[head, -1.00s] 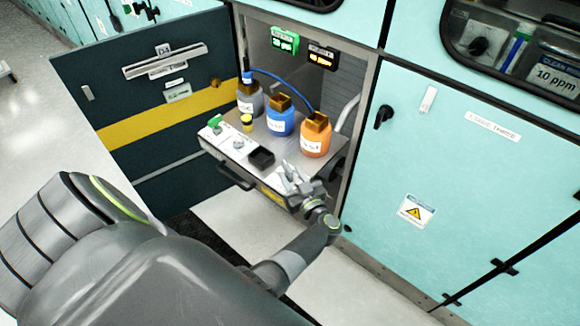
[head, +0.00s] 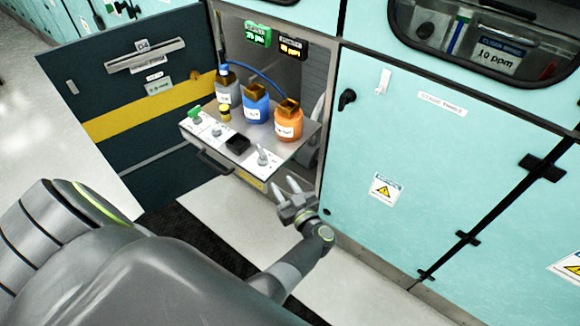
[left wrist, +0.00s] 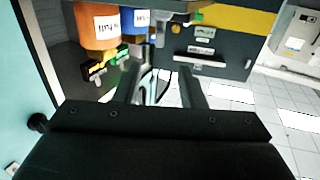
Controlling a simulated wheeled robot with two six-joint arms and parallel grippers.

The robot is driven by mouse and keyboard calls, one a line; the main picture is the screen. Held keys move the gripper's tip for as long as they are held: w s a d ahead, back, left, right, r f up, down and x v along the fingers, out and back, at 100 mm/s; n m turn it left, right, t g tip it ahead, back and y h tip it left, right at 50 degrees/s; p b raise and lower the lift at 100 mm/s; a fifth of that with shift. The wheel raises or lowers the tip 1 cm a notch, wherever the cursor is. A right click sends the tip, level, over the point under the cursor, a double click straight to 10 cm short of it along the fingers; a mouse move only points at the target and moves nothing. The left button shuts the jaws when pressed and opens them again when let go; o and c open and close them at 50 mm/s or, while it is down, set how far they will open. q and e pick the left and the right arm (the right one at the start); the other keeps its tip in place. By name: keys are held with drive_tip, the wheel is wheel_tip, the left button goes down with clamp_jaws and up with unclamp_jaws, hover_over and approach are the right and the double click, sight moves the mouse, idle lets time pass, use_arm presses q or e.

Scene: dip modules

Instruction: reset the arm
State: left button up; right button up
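My left gripper (head: 285,184) is in front of the pull-out tray's front right corner in the head view. It is apart from the tray, with its two fingers spread and nothing between them. The left wrist view also shows the gripper (left wrist: 160,75) with its fingers apart and empty. The steel tray (head: 302,150) is pulled out of the open cabinet. A small grey toggle (head: 262,155) stands upright near the tray's front right, clear of the fingers. My right gripper is in neither view.
The tray carries a grey bottle (head: 228,92), a blue bottle (head: 256,108), an orange bottle (head: 289,124) and a black box (head: 238,143). The dark cabinet door (head: 130,105) stands open at left. Closed teal doors (head: 440,180) are at right. Open floor lies below the tray.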

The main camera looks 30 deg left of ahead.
use_arm(q)
drive_tip(key=s+d+f+m+t+h, duration=0.1)
drive_tip(key=s+d+f+m+h, duration=0.1)
drive_tip(key=s+f+m+h, duration=0.65)
drive_tip(key=s+d+f+m+t+h, duration=0.15)
drive_tip(key=s+f+h, duration=0.35)
drive_tip(key=f, duration=0.9)
drive_tip(key=s+a+f+g, duration=0.1)
drive_tip(key=s+f+g, duration=0.2)
drive_tip(key=s, duration=0.6)
drive_tip(key=s+a+f+m+g+h, duration=0.1)
drive_tip(key=s+f+g, duration=0.2)
drive_tip(key=s, duration=0.7)
drive_tip(key=s+a+f+g, duration=0.2)
drive_tip(key=s+f+g, duration=0.2)
drive_tip(key=s, duration=0.6)
drive_tip(key=shift+f, duration=0.5)
drive_tip(key=shift+w, duration=0.15)
